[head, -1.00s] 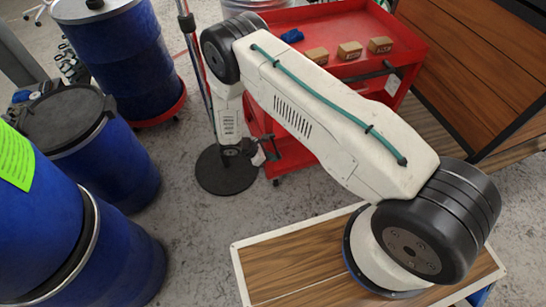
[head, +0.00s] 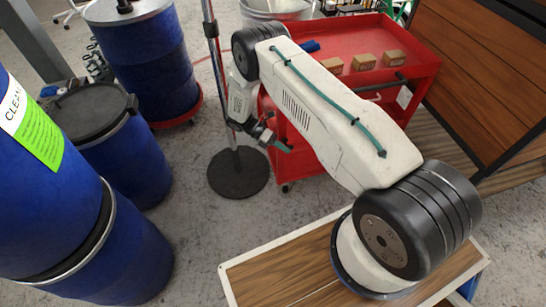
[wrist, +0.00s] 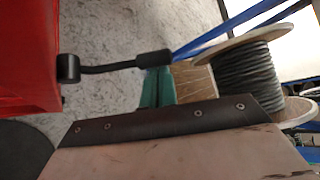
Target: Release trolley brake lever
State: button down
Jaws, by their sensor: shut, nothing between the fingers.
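The red trolley (head: 415,62) stands beyond my arm in the head view, and its red side (wrist: 28,55) fills the left of the wrist view. A black lever (wrist: 110,67) sticks out from a mount on that side and ends in a thicker dark grip. I cannot make this lever out surely in the head view. My gripper (wrist: 158,72) has green fingers, shut and empty, with the tips right by the lever's grip; I cannot tell whether they touch. In the head view my gripper (head: 284,147) points right, beside the trolley's left side.
A pole on a round black base (head: 238,174) stands just left of my gripper. Blue drums (head: 120,160) crowd the left. Small boxes (head: 365,62) sit on the trolley's top. A cable reel (wrist: 245,75) shows at right in the wrist view. Floor between drums and pole is open.

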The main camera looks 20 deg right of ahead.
jog(key=shift+w+d+r, duration=0.2)
jog(key=shift+w+r, duration=1.05)
jog(key=shift+w+r, duration=0.1)
jog(key=shift+a, duration=0.1)
jog(key=shift+s+a, duration=0.25)
jog(key=shift+s, duration=0.05)
jog(key=w+a+r, duration=0.1)
jog(key=w+a, duration=0.4)
jog(key=a, duration=0.2)
jog(key=shift+a, duration=0.3)
